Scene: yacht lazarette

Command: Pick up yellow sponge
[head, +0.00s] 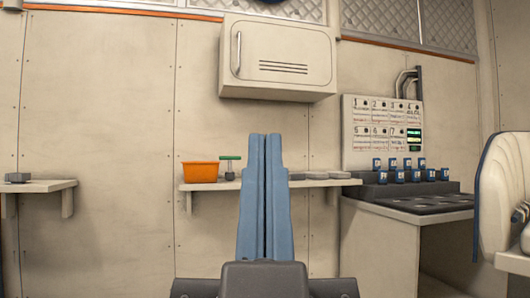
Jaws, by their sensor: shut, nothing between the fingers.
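I see no yellow sponge in the head view. My gripper (266,142) is in the middle foreground, with two long blue fingers pointing up from a dark grey body. The fingers are together and hold nothing. They hide part of the wall shelf behind them.
A smaller shelf (40,186) is at left. A cabinet (278,58) hangs above. A counter (419,206) and a pale seat (506,195) are at right.

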